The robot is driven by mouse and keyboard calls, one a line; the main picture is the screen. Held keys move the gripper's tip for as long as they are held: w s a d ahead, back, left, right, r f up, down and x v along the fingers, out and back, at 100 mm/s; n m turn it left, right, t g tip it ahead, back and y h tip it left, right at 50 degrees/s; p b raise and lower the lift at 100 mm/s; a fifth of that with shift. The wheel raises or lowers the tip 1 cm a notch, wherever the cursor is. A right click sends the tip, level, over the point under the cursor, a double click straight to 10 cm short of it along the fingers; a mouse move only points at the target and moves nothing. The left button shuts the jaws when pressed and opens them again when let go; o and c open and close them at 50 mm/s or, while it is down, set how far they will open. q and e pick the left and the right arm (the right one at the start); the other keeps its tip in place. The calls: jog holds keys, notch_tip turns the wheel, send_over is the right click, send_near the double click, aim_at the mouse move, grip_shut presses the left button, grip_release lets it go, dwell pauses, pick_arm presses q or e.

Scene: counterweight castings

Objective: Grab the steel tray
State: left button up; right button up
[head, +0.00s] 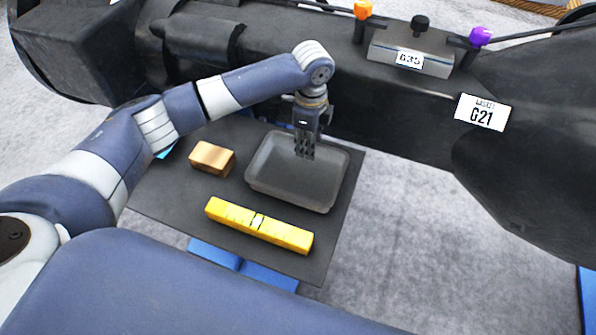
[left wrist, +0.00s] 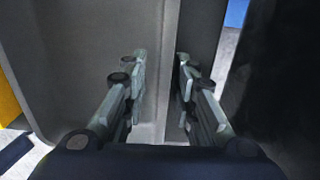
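The steel tray (head: 292,192) is a shallow grey rectangular tray with rounded corners, empty, on a dark tabletop. It also shows in the left wrist view (left wrist: 75,65). My left gripper (head: 305,154) reaches down at the tray's far edge, fingers pointing downward. In the left wrist view my left gripper (left wrist: 161,75) has its two fingers apart, with the tray's rim running between them. One finger is over the inside of the tray, the other on the outer side. Contact with the rim cannot be made out. My right gripper is not in view.
A yellow bar (head: 236,220) lies in front of the tray, and a tan block (head: 212,158) lies to its left. A large dark casting labelled G21 (head: 481,112) and a G35 block (head: 411,58) stand behind.

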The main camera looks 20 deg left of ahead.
pick_arm(q)
grip_shut()
